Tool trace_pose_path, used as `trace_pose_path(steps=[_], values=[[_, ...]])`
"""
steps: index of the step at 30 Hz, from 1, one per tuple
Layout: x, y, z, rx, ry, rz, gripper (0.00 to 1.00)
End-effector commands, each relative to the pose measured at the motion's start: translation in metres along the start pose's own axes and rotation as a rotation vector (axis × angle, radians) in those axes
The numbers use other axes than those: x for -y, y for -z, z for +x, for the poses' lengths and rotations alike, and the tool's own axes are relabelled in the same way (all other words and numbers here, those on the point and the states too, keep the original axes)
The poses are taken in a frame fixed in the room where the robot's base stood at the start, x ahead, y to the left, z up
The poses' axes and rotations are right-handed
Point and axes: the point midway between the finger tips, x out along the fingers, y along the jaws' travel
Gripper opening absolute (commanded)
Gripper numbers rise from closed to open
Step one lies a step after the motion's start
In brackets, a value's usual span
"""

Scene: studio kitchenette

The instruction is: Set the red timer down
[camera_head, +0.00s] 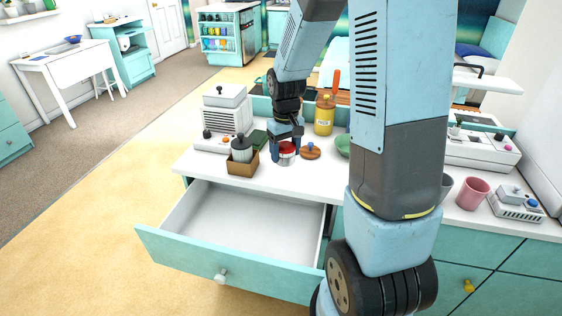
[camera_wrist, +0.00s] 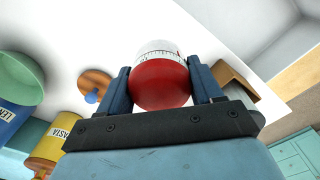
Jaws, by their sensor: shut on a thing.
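The red timer (camera_head: 287,150) is between the fingers of my gripper (camera_head: 286,156) at the white counter (camera_head: 205,168), near its front edge. In the wrist view the timer (camera_wrist: 160,84) shows a rounded red body and a white dial band with black marks. The two blue fingers of my gripper (camera_wrist: 161,85) press on it from both sides, so the gripper is shut on it. I cannot tell whether the timer's underside touches the counter.
A brown box (camera_head: 242,168) with a dark-lidded jar stands close left of the timer. A wooden lid (camera_head: 310,152), yellow canister (camera_head: 324,117) and green bowl (camera_head: 343,145) stand to its right. An empty drawer (camera_head: 245,222) hangs open below. A pink cup (camera_head: 472,194) stands far right.

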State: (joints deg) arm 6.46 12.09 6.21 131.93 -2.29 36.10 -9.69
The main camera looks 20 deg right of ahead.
Motion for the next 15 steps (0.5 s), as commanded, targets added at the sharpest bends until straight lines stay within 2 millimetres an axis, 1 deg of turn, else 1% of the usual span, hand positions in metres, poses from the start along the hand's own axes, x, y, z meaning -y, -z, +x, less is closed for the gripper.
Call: trace_pose_path(steps=[1,4,11,14,15], values=[[0.0,0.005,0.006,0.001,0.001,-0.001,0.29],[0.0,0.011,0.013,0.001,0.001,0.001,0.29],[-0.001,0.017,0.02,-0.001,0.0,0.001,0.29],[-0.001,0.021,0.028,0.002,0.0,0.0,0.29],[-0.001,0.02,0.034,0.003,0.0,0.0,0.29]])
